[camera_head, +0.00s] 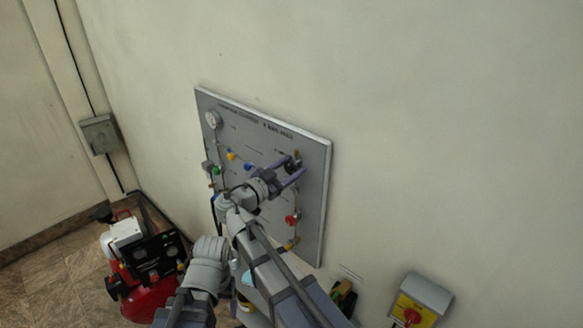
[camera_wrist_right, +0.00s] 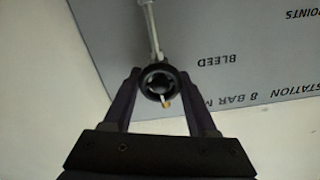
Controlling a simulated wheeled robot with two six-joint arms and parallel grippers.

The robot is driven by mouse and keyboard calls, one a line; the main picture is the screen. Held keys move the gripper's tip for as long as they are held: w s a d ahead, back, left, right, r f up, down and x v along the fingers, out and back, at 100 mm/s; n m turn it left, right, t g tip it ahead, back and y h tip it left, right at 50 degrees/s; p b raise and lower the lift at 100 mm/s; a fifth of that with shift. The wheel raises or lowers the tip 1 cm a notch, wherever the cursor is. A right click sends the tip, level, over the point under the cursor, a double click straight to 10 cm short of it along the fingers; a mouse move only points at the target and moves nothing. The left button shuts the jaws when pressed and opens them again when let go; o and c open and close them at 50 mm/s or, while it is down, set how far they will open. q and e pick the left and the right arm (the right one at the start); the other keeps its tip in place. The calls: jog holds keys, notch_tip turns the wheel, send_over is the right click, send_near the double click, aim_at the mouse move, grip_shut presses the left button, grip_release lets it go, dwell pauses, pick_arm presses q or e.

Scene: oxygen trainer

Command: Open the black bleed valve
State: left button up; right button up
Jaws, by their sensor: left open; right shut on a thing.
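The black bleed valve is a round black knob (camera_wrist_right: 160,82) at the upper right of the grey wall panel (camera_head: 318,160), beside the word BLEED. My right gripper (camera_head: 292,168) has its two purple fingers on either side of the knob and is shut on it. In the right wrist view the knob sits between the fingertips (camera_wrist_right: 162,85), with a small brass-coloured piece at its lower rim. My left arm comes in at the bottom of the head view. Its gripper is open, but its fingers are hard to make out there.
The panel also carries a gauge (camera_head: 212,119), a yellow knob (camera_head: 231,156), a blue knob (camera_head: 249,167) and a red knob (camera_head: 291,220). A red compressor (camera_head: 150,298) stands on the floor at the left. A yellow switch box (camera_head: 418,303) is low on the right wall.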

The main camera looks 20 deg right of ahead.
jog(key=shift+c, duration=0.9)
